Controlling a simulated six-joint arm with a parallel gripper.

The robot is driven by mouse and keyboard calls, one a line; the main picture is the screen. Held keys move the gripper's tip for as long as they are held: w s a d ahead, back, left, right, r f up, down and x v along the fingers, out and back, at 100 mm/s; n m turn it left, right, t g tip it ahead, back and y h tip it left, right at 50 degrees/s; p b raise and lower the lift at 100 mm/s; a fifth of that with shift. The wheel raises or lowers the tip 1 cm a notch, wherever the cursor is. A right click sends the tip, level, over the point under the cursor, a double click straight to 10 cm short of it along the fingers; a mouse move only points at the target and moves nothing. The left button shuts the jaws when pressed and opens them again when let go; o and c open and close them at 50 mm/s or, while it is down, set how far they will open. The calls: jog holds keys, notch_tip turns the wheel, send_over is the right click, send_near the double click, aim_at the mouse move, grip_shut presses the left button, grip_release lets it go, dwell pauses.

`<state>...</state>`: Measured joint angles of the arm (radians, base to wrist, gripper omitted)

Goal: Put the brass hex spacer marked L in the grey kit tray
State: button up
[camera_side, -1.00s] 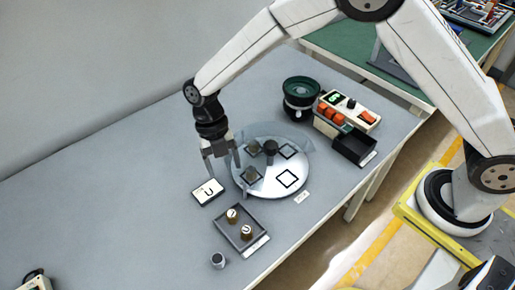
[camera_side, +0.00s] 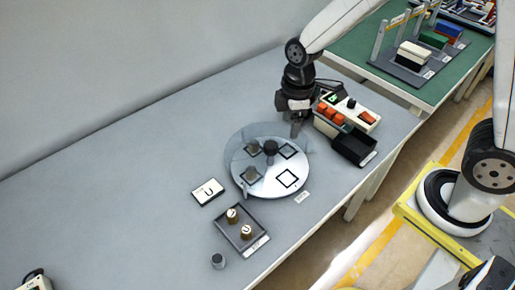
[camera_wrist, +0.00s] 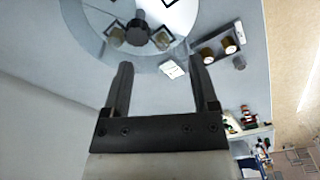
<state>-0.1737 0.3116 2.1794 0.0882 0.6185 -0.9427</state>
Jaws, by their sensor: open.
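My gripper (camera_side: 297,128) is open and empty, raised near the back right of the turntable; its two spread fingers show in the wrist view (camera_wrist: 160,68). The grey kit tray (camera_side: 262,226) lies in front of the turntable and also shows in the wrist view. Two brass spacers with white marked tops, one (camera_side: 232,215) behind the other (camera_side: 246,231), stand in it; their letters are too small to read. Two dull brownish pieces, one (camera_side: 253,147) at the back and one (camera_side: 251,174) at the front left, sit on the round turntable (camera_side: 268,187). I cannot read marks on them.
A card with a U-like mark (camera_side: 208,191) lies left of the turntable. A small grey cylinder (camera_side: 217,261) stands in front of the tray. A control box (camera_side: 345,110) and black bin (camera_side: 354,147) stand at the right. The table's left is mostly clear.

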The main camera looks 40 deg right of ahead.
jog(key=s+d+r+m+t, duration=0.1)
jog(key=s+d+m+t, duration=0.1)
jog(key=s+d+m, duration=0.5)
jog(key=shift+s+r+m+h, duration=0.15)
jog(key=shift+m+h, duration=0.25)
jog(key=shift+m, duration=2.1)
